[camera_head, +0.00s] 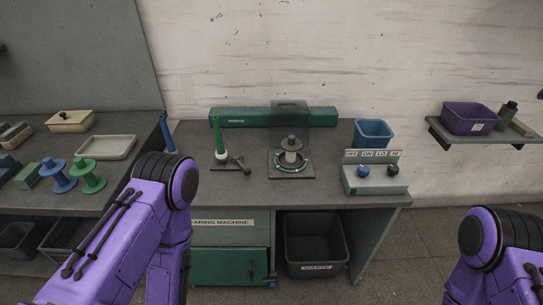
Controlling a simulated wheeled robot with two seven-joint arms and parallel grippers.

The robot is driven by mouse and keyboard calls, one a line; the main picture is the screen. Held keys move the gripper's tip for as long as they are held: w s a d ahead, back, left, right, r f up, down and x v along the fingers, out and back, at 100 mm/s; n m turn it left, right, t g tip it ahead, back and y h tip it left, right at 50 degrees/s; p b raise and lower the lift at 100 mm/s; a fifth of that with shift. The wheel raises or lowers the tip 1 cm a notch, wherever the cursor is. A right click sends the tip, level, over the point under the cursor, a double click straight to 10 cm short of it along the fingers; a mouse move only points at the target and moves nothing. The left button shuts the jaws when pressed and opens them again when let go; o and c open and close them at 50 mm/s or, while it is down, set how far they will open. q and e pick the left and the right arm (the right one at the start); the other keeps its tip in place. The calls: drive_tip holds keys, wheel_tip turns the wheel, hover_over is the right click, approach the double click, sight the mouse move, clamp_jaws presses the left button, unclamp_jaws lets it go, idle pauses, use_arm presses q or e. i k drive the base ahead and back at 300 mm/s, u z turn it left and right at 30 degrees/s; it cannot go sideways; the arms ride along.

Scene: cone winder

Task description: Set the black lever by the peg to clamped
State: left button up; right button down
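A black lever (246,171) with a round knob lies low on a small dark plate beside the peg, pointing to the right. The peg (215,134) is green, stands upright and has a white collar at its foot. I cannot read from this view which lever setting it is at. Only purple arm links of mine show, at the left and at the lower right. Neither gripper is in view, and no gripper shows near the lever or peg.
Right of the lever stands a winder unit (291,160) with a grey spool shape and a clear cover. A control box (376,178) with knobs and a blue bin (373,133) are farther right. My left arm covers the bench's left edge. A waste bin (345,251) sits below.

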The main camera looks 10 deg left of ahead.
sight(247, 171)
drive_tip(key=u, duration=0.35)
drive_tip(key=i, duration=0.5)
drive_tip(key=u, duration=0.55)
